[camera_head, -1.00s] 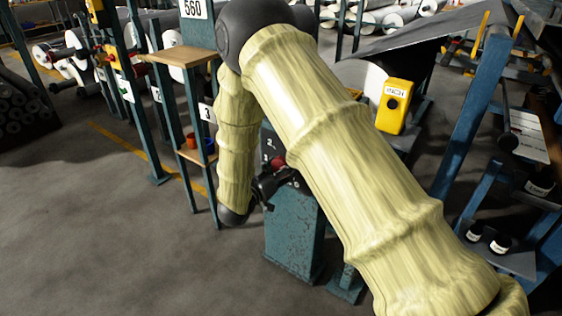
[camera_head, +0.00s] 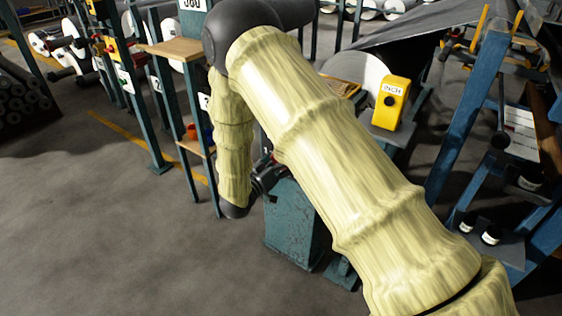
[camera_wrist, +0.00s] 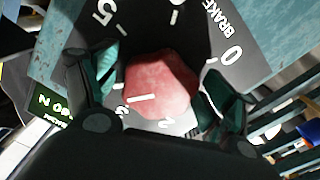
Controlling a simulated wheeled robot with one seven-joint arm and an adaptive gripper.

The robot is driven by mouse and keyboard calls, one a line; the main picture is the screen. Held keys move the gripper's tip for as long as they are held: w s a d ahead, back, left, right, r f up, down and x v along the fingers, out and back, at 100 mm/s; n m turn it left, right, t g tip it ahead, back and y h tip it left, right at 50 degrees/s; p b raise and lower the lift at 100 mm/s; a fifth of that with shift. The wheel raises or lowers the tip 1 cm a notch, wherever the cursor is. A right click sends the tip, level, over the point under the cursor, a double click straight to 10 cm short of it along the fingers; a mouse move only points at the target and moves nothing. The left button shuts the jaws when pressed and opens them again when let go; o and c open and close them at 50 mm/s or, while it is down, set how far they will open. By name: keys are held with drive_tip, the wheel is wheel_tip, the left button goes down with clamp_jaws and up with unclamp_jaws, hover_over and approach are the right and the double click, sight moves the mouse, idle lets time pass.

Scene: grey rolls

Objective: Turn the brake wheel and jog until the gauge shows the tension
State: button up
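The red brake wheel (camera_wrist: 160,83) sits in the middle of the wrist view, on a dark dial plate (camera_wrist: 245,35) marked BRAKE with white numbers. My gripper (camera_wrist: 162,92) has one finger on each side of the wheel, spread apart; firm contact cannot be made out. In the head view my gripper (camera_head: 265,178) is at the top of a teal post (camera_head: 292,225), and my arm hides the wheel. A yellow box marked INCH (camera_head: 391,103) with a black button stands right of my arm. No gauge face is clearly readable.
A wooden-topped stand (camera_head: 178,47) with orange and blue cups is left of my arm. A blue frame (camera_head: 468,120) with a shelf of small black-and-white items is at right. Grey floor at lower left is clear.

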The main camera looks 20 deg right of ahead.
drive_tip(key=shift+a, duration=0.15)
drive_tip(key=v, duration=1.1)
drive_tip(key=shift+s+a, duration=0.25)
drive_tip(key=shift+s, duration=0.1)
drive_tip(key=s+d+f+n+g+y, duration=0.1)
drive_tip(key=s+d+f+y, duration=0.15)
drive_tip(key=f, duration=0.45)
drive_tip(key=s+d+f+n+y, duration=0.2)
drive_tip(key=s+f+y, duration=0.15)
drive_tip(key=f, duration=0.25)
drive_tip(key=s+d+f+n+g+y, duration=0.1)
drive_tip(key=s+d+f+y, duration=0.25)
drive_tip(key=f, duration=0.35)
drive_tip(key=s+f+g+y, duration=0.2)
drive_tip(key=s+f+g, duration=0.35)
drive_tip(key=s, duration=0.75)
drive_tip(key=s+f+g+y, duration=0.1)
drive_tip(key=s+f+g, duration=0.1)
drive_tip(key=s, duration=0.7)
drive_tip(key=s+f+g+y, duration=0.2)
drive_tip(key=s, duration=0.8)
wheel_tip(320, 180, up, 24)
drive_tip(key=p, duration=2.4)
drive_tip(key=shift+w+d+r+n, duration=0.25)
drive_tip(key=shift+d+n, duration=0.15)
drive_tip(key=shift+d, duration=0.1)
